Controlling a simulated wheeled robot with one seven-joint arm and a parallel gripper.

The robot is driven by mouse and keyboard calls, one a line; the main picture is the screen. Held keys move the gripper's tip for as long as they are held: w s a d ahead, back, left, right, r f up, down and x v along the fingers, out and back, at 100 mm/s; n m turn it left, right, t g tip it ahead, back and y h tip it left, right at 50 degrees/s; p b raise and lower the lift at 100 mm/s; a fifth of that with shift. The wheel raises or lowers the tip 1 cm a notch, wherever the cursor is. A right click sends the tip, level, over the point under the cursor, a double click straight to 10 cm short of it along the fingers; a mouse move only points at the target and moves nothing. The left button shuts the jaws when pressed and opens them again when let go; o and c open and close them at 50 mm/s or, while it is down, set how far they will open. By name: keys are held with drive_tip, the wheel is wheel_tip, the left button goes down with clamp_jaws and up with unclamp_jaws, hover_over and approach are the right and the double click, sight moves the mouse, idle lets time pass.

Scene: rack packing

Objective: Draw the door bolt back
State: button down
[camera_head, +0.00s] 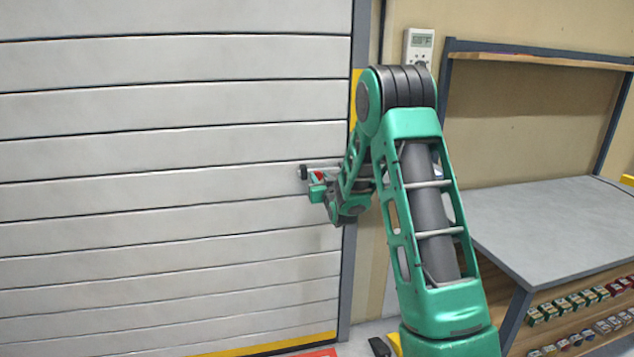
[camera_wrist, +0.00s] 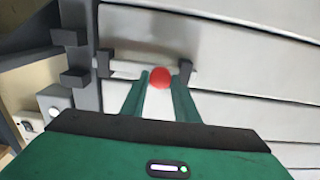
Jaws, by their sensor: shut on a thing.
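The door bolt is a pale horizontal rod (camera_wrist: 126,68) with a round red knob (camera_wrist: 160,78), on the light slatted door (camera_head: 170,160). In the wrist view my gripper (camera_wrist: 161,84) has its two green fingers on either side of the knob, shut on it. Dark brackets stand at the rod's left (camera_wrist: 103,63) and right (camera_wrist: 185,74). Two dark catches (camera_wrist: 73,77) sit on the door frame (camera_wrist: 86,45) further left; no rod shows clearly between them. In the head view the knob (camera_head: 319,176) shows small, partly hidden by my gripper (camera_head: 318,185).
A grey-topped workbench (camera_head: 550,225) stands right of the door, with small boxes (camera_head: 570,304) on a shelf below. A wall device (camera_head: 419,45) hangs above my arm. A yellow strip (camera_head: 265,346) runs along the door's bottom edge.

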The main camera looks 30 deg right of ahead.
drive_tip(key=c, duration=1.4)
unclamp_jaws()
drive_tip(key=v, duration=1)
drive_tip(key=shift+s+a, duration=0.15)
drive_tip(key=shift+s, duration=0.15)
drive_tip(key=shift+s, duration=0.1)
